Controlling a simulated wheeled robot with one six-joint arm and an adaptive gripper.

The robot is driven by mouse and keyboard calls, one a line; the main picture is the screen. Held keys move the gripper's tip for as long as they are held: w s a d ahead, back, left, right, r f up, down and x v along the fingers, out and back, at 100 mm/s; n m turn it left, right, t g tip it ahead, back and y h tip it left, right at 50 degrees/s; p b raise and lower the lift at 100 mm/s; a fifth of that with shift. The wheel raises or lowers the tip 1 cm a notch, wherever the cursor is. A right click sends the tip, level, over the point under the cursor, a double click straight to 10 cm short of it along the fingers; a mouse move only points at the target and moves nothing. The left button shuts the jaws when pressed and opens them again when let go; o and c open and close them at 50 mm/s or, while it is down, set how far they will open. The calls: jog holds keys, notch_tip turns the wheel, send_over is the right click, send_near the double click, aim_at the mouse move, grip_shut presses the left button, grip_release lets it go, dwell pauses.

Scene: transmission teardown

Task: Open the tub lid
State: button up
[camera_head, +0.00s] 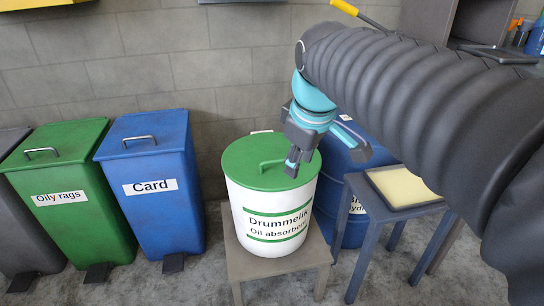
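The white tub (270,219), labelled "Drummelik Oil absorbent", stands upright on a small stool. Its green lid (252,170) lies flat on top and looks closed, with a green bar handle (272,163) near the middle. My gripper (292,170) points down over the right part of the lid, close to the right end of the handle. I cannot tell whether it touches the handle or whether its fingers are open or shut. The gripper hides part of the lid's right side.
A blue bin marked "Card" (157,201) and a green bin marked "Oily rags" (73,209) stand to the left. A blue drum (356,232) stands close behind the tub's right side. A small table (437,208) with a pale-topped tray is at the right.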

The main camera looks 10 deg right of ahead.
jog(key=w+r+n+g+b, duration=0.25)
jog(key=w+n, duration=0.65)
jog(key=w, duration=0.6)
jog(key=n+b, duration=0.1)
jog(key=b, duration=0.3)
send_near(275, 160)
jog(key=shift+t, duration=0.25)
jog(key=f, duration=0.5)
jog(key=w+f, duration=0.1)
jog(key=f, duration=0.2)
jog(key=shift+w, duration=0.1)
grip_shut()
